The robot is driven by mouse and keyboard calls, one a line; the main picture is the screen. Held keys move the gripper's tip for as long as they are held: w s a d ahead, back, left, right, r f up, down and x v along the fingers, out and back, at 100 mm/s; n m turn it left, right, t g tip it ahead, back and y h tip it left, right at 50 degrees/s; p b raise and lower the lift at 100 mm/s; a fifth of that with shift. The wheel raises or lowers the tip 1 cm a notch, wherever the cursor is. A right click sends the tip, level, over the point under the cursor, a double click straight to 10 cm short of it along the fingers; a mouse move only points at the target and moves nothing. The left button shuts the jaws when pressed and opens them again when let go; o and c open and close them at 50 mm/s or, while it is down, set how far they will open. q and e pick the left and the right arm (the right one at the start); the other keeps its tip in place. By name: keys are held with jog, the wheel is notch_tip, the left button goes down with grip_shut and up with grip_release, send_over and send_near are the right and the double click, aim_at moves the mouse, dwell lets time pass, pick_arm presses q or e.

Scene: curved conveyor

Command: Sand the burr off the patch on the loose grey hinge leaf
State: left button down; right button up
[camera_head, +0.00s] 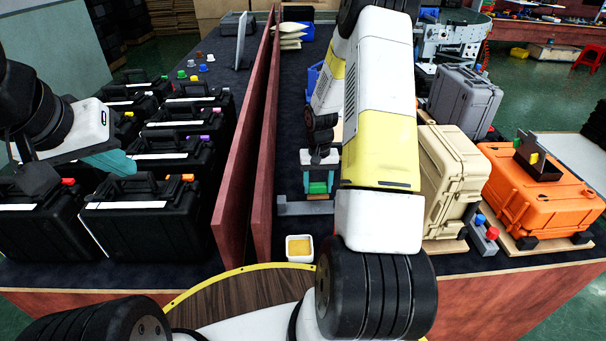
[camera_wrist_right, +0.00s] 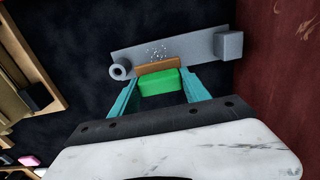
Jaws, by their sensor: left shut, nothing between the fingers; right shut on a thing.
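The loose grey hinge leaf (camera_wrist_right: 195,50) lies flat on the dark bench, with a round barrel at its left end in the right wrist view. A patch of pale specks (camera_wrist_right: 157,52) shows near its middle. My right gripper (camera_wrist_right: 160,82) is shut on a green block (camera_wrist_right: 160,84) with a brown face (camera_wrist_right: 157,67). The block's brown face is at the patch's near edge; I cannot tell whether it touches. In the head view the green block (camera_head: 318,188) is beside the leaf (camera_head: 300,207). My left gripper (camera_head: 122,163) is shut and empty above the black cases.
A grey cube (camera_wrist_right: 228,45) sits at the leaf's right end in the right wrist view. A red-brown divider (camera_head: 262,150) stands left of the leaf. A white tray with yellow content (camera_head: 299,248) is nearby. Beige (camera_head: 447,180) and orange (camera_head: 535,185) cases stand at the right.

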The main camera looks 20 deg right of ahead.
jog(key=shift+r, duration=1)
jog(key=shift+r, duration=1.5)
